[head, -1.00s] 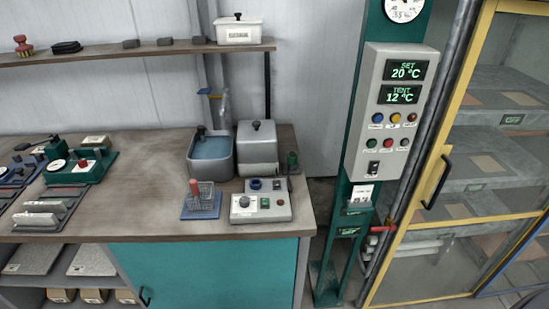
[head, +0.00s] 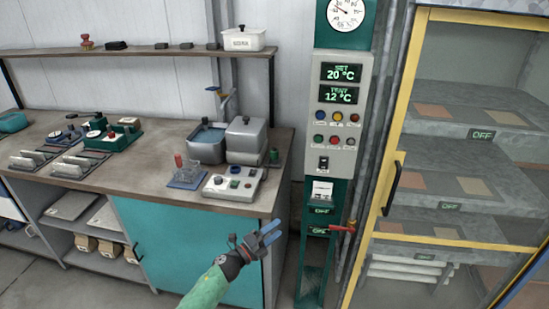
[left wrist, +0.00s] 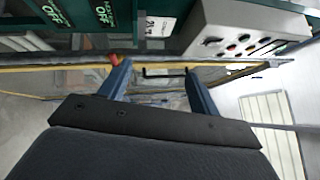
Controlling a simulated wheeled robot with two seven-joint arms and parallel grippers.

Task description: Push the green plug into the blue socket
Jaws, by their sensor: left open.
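The green plug (head: 274,155) stands upright at the right end of the workbench, beside the grey bath with the lid. The blue socket (head: 236,170) is on the back part of a pale control box (head: 226,187) at the bench's front edge. The plug and the socket are apart. My left gripper (head: 273,231) is open and empty, in front of the bench's right end and nearer to me than both. In the left wrist view its two blue fingers (left wrist: 157,88) are spread with nothing between them; neither plug nor socket shows there. My right gripper is not in view.
A wire basket on a blue base (head: 187,174) stands left of the control box, with a water bath (head: 207,147) behind. A green column with a grey display panel (head: 337,103) and a yellow-framed cabinet (head: 385,190) stand right of the bench.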

